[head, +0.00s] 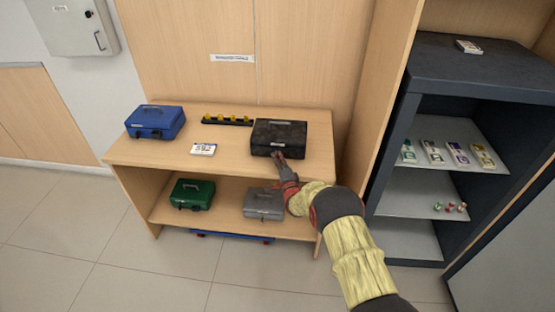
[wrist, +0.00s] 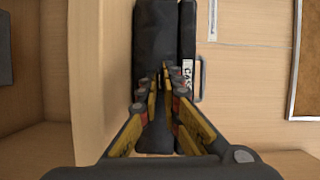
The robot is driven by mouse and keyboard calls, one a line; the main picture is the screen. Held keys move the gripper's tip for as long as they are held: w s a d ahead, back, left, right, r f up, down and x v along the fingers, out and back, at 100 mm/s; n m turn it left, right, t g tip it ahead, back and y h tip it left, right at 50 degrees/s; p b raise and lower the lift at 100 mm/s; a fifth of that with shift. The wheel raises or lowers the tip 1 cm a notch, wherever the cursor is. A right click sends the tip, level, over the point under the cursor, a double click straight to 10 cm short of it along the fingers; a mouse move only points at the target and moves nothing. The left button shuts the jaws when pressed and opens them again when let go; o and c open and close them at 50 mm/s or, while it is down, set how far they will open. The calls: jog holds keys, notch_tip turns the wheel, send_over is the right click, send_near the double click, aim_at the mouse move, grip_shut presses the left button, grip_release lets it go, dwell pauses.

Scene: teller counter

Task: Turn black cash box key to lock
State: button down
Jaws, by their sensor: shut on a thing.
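The black cash box (head: 279,134) stands on the right part of the wooden counter top (head: 230,165). My gripper (head: 279,156) is at the front face of the box. In the wrist view the black box (wrist: 157,40) lies straight ahead, with its lid seam, a white label (wrist: 187,70) and a grey handle (wrist: 200,78) on its right side. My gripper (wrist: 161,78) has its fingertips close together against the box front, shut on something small. The key is hidden between the fingertips, so its angle cannot be told.
A blue cash box (head: 155,121), a number card (head: 203,149) and a strip of yellow pieces (head: 227,119) share the counter top. A green box (head: 192,194) and a grey box (head: 264,203) sit on the shelf below. A dark shelf unit (head: 470,80) stands close on the right.

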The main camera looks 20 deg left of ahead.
jog(key=n+g+h+b, duration=0.1)
jog(key=n+h, duration=0.1)
jog(key=n, duration=0.2)
jog(key=shift+r+n, duration=0.1)
jog(key=shift+n, duration=0.2)
jog(key=n+h, duration=0.1)
jog(key=n, duration=0.2)
jog(key=shift+s+a+r+g+h+p, duration=0.1)
jog(key=shift+a+r+g+h+p, duration=0.05)
jog(key=shift+g+h+p, duration=0.2)
jog(key=n+h+p, duration=0.2)
jog(key=n+p, duration=0.1)
jog(key=p, duration=0.1)
jog(key=shift+a+r, duration=0.1)
jog(key=shift+r, duration=0.05)
jog(key=n+h+p, duration=0.1)
jog(key=n+p, duration=0.1)
jog(key=p, duration=0.1)
jog(key=shift+h, duration=0.35)
jog(key=shift+f, duration=0.2)
jog(key=c, duration=2)
grip_release()
jog(key=shift+r, duration=0.15)
